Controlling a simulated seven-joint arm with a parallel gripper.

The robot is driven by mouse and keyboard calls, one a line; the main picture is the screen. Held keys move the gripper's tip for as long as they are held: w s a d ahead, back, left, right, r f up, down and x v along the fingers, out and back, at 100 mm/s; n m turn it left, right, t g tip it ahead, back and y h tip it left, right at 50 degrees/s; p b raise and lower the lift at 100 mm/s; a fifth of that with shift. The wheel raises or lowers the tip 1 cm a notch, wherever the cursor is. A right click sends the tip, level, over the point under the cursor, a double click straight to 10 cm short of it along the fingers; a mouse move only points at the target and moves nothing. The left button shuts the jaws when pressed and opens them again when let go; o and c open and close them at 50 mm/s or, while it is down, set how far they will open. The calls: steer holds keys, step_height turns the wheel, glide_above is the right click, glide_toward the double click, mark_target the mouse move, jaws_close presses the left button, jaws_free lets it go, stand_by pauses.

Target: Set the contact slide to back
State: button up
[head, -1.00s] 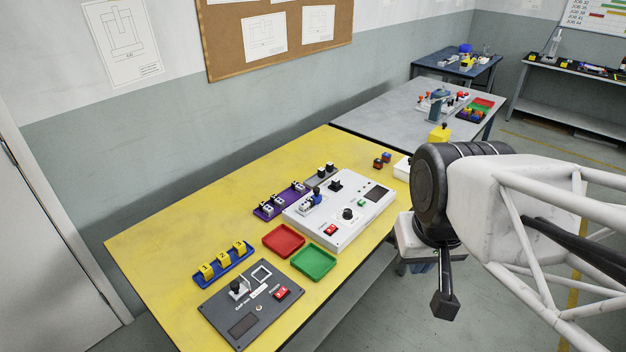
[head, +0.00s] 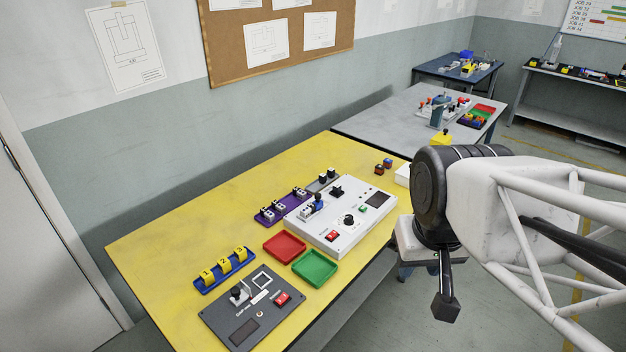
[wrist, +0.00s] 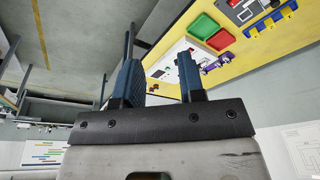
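A white control box (head: 328,236) stands on the yellow table, with a black square knob (head: 337,190), a round black knob (head: 349,220), a red switch and a dark display. A dark grey panel (head: 228,314) lies nearer, with a black-topped lever (head: 238,295), a square frame and a red switch. I cannot read which control is the contact slide. In the wrist view my gripper (wrist: 157,62) has its two blue fingers apart with nothing between them. It is off the table's right side, away from both panels. The white box also shows in the wrist view (wrist: 172,62), partly behind the fingers.
A red tray (head: 284,245) and a green tray (head: 315,268) lie between the panels. A blue rack (head: 224,270) with yellow numbered blocks and a purple rack (head: 284,207) stand behind. A grey table (head: 390,118) adjoins at the back. The yellow table's left part is clear.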

steer(key=shift+o, duration=1.1)
steer(key=shift+w+r, duration=0.15)
steer(key=shift+w, duration=0.3)
steer(key=w, duration=0.5)
steer(key=w+a+r+n, duration=0.1)
steer(key=w, duration=0.4)
steer(key=w+n, duration=0.1)
steer(key=w, duration=0.4)
steer(key=shift+w+a+r+g, duration=0.2)
steer(key=shift+w+a+g, duration=0.15)
steer(key=shift+w+g, duration=0.05)
steer(key=n+g, duration=0.2)
steer(key=n, duration=0.3)
glide_above(318, 194)
steer(key=f, duration=2.2)
steer(key=shift+s, duration=0.3)
steer(key=shift+w+f, duration=0.25)
steer(key=shift+f, duration=0.1)
steer(key=shift+f, duration=0.1)
steer(key=shift+f, duration=3.8)
